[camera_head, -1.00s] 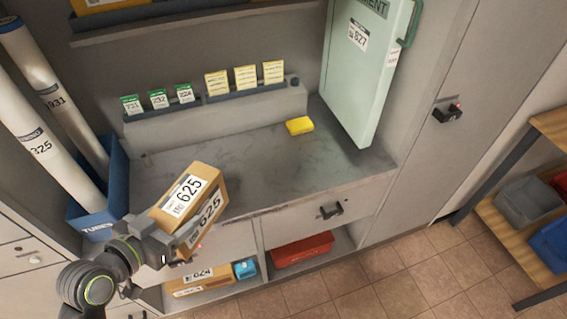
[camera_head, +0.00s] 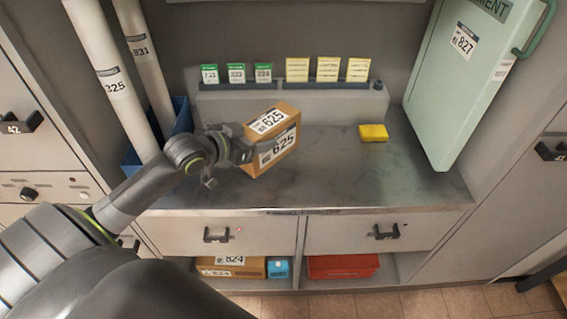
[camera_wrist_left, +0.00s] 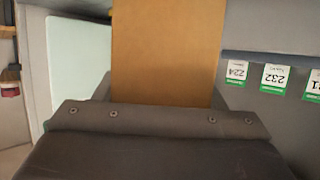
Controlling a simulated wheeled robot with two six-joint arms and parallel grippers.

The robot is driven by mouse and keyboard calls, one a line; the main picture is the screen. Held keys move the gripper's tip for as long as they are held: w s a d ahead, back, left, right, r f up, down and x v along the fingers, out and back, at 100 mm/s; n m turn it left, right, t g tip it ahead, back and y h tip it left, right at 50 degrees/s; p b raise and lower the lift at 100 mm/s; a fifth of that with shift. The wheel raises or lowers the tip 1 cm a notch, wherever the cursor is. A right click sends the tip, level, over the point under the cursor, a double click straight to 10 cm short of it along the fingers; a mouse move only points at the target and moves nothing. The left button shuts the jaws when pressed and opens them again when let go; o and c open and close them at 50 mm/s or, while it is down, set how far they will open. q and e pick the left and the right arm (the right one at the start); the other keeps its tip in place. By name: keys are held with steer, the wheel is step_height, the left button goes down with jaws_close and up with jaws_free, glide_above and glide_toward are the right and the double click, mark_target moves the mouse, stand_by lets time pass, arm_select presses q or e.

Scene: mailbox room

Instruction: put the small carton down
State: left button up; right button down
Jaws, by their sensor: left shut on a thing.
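The small carton (camera_head: 272,141) is a brown box with white labels reading 625. It is tilted a little over the grey counter (camera_head: 330,180), in front of the ledge with cards. My left gripper (camera_head: 246,152) is shut on its left side. In the left wrist view the carton (camera_wrist_left: 168,50) fills the middle, between the fingers. I cannot tell whether its underside touches the counter. My right gripper is not in view.
A yellow block (camera_head: 373,133) lies on the counter to the right. A pale green case (camera_head: 465,90) leans at the right end. White tubes (camera_head: 112,80) stand in a blue bin (camera_head: 181,117) at left. The counter's front right is clear.

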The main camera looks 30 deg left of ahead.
arm_select(q)
step_height(320, 180, down, 5)
steer(key=shift+d, duration=0.1)
steer(key=shift+f+b, duration=0.35)
steer(key=shift+f, duration=1.2)
steer(key=shift+f, duration=0.1)
steer(key=o, duration=1.2)
steer(key=shift+f, duration=0.1)
